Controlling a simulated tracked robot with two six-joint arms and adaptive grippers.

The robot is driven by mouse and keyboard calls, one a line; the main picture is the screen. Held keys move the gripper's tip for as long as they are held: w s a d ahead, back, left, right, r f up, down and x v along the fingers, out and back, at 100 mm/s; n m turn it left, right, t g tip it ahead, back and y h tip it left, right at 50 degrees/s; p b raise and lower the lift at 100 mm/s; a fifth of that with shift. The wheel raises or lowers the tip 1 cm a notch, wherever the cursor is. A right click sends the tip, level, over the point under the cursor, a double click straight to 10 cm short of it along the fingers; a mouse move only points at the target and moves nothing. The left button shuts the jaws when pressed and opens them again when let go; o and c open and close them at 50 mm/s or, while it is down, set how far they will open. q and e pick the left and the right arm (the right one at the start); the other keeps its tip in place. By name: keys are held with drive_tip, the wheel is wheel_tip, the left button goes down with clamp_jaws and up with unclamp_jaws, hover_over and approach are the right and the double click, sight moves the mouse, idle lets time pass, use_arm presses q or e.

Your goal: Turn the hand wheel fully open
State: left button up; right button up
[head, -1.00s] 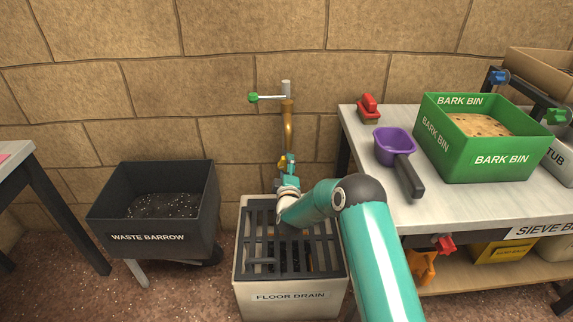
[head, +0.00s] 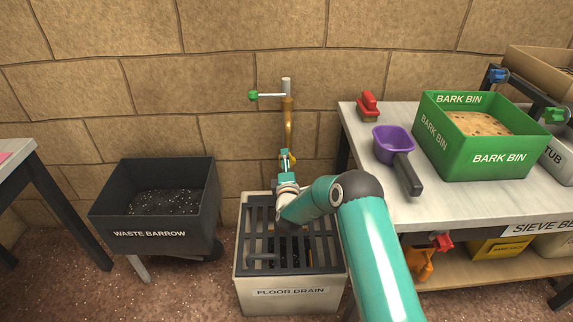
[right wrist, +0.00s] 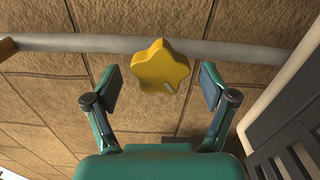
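The yellow, star-shaped hand wheel (right wrist: 160,68) sits in front of a grey pipe in the right wrist view, with a pale mark low on its face. My right gripper (right wrist: 160,72) is open, one finger on each side of the wheel, with visible gaps to both. In the head view my right gripper (head: 286,156) is below the brass pipe (head: 289,125) and above the drain. It hides most of the wheel there; a bit of yellow (head: 293,161) shows at its right. My left gripper is not in view.
A green-knobbed lever (head: 253,96) sticks out left near the pipe's top. The floor drain (head: 290,293) stands below, with the waste barrow (head: 148,236) to its left. The bench (head: 440,209) at right holds a purple scoop (head: 393,145) and the green bark bin (head: 487,160).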

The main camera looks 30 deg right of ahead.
drive_tip(key=shift+s, duration=0.1)
idle(0.4)
drive_tip(key=shift+p+v, duration=0.55)
drive_tip(key=shift+v, duration=1.4)
drive_tip(key=m+b, duration=0.6)
drive_tip(key=m, duration=1.8)
drive_tip(key=shift+b, duration=0.35)
drive_tip(key=shift+d, duration=0.15)
